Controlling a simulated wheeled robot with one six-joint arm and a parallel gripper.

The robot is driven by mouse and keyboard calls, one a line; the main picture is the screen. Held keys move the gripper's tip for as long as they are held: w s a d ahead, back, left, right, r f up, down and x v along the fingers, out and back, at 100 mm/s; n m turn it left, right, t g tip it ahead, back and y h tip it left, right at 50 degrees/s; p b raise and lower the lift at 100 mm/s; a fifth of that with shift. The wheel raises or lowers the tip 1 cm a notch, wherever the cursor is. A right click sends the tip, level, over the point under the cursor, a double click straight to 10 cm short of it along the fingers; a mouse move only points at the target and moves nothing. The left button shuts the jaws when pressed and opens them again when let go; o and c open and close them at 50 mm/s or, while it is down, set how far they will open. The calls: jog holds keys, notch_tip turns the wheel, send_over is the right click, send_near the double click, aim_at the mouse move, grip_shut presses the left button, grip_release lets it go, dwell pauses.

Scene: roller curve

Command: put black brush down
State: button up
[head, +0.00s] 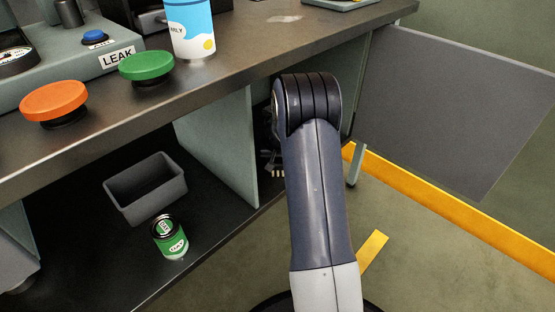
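My arm reaches forward from the bottom of the head view to the open compartment under the bench. My gripper (271,158) is mostly hidden behind the arm's dark wrist joint; only a small dark part with light bits shows at its left, beside the grey-green divider panel. I cannot tell whether it is open or shut, or whether it holds anything. I cannot make out a black brush in this view.
The bench top (240,75) carries an orange button (54,102), a green button (146,66) and a white-blue cup (190,30). A grey bin (145,188) and green can (169,237) stand on the lower shelf (85,245). An open door panel (450,110) stands at right.

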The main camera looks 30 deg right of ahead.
jog(key=shift+f, duration=0.15)
jog(key=o, duration=0.9)
jog(key=shift+s+r, duration=0.1)
jog(key=shift+r, duration=0.35)
jog(key=p+v, duration=0.4)
jog(key=v, duration=0.7)
jog(key=shift+s+r, duration=0.1)
jog(key=shift+r, duration=0.1)
jog(key=b+x, duration=0.4)
jog(key=x, duration=0.9)
jog(key=shift+s+a+f+b, duration=0.1)
jog(key=shift+b, duration=0.2)
notch_tip(320, 180, up, 4)
jog(key=shift+f+p, duration=0.15)
jog(key=shift+p, duration=0.85)
jog(key=shift+r, duration=0.65)
